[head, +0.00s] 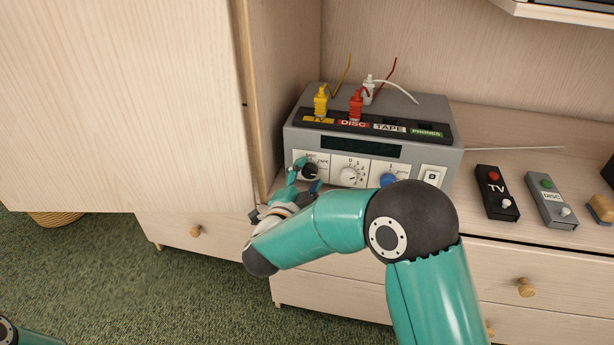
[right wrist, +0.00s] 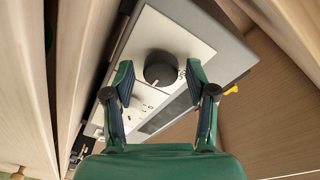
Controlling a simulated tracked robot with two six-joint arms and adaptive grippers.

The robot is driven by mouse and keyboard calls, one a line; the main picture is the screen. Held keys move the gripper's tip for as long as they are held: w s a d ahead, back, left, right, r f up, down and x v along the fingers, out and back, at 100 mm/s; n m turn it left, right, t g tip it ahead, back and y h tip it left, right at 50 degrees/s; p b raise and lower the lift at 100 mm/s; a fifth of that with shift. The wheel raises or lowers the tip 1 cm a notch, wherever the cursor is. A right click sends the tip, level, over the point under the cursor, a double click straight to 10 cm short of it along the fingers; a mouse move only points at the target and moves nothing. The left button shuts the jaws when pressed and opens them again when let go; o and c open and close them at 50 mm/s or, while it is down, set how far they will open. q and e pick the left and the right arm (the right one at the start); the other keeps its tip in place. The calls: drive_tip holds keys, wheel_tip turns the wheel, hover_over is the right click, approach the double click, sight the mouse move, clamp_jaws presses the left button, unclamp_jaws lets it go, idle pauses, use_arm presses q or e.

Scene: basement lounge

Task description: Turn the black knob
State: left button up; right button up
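The black knob (head: 310,171) is on the left white panel of the grey box's front. In the right wrist view the black knob (right wrist: 160,70) is round, with its face towards the camera. My right gripper (head: 306,176) is in front of that panel. In the right wrist view its two fingers (right wrist: 161,80) are open, one on each side of the knob, with visible gaps between. My left gripper is not in view.
The grey box (head: 440,110) also carries a white knob (head: 348,177), a blue knob (head: 389,180) and coloured plugs on top. An upright wooden panel (head: 282,80) stands close on the left.

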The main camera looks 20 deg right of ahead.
drive_tip(key=c, duration=0.9)
drive_tip(key=shift+o, duration=0.2)
drive_tip(key=shift+n, duration=0.3)
drive_tip(key=n+p, duration=0.2)
drive_tip(key=n, duration=0.1)
drive_tip(key=shift+n, duration=0.3)
drive_tip(key=n+t+p, duration=0.1)
drive_tip(key=n+p, duration=0.1)
drive_tip(key=n, duration=0.2)
drive_tip(key=shift+s+d+n, duration=0.1)
drive_tip(key=shift+n, duration=0.3)
drive_tip(key=n+p, duration=0.2)
drive_tip(key=n, duration=0.4)
drive_tip(key=shift+f+t, duration=0.1)
drive_tip(key=shift+t, duration=0.3)
drive_tip(key=shift+f+n+y+p, duration=0.1)
drive_tip(key=shift+n+y+p, duration=0.7)
drive_tip(key=shift+n, duration=1.3)
